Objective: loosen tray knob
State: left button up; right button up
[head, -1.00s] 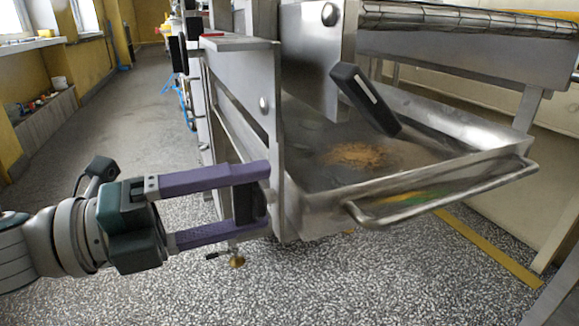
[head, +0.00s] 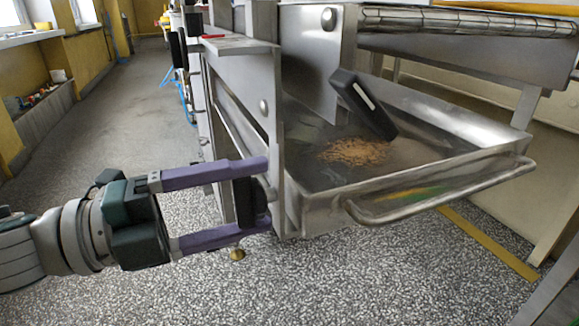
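The tray (head: 440,173) is a shallow steel pan with a bent tube handle (head: 445,195) on its near side. The tray knob (head: 245,203) is a black upright bar at the side plate, left of the tray's near left corner. My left gripper (head: 257,200) has two purple fingers pointing right, one above the knob and one below it. The fingers stand wide apart with the knob between them. I cannot tell whether they touch the knob's ends. My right gripper is not in view.
A black handle (head: 363,103) slants over the tray, with a pile of brown crumbs (head: 355,151) below it. The steel frame (head: 240,95) rises beside my gripper. A mesh belt (head: 465,21) runs above. The speckled floor (head: 150,120) at left is clear.

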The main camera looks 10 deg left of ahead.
pick_arm(q)
jog(key=o, duration=0.3)
jog(key=v, duration=1)
jog(key=shift+p, duration=0.3)
jog(key=shift+r, duration=0.1)
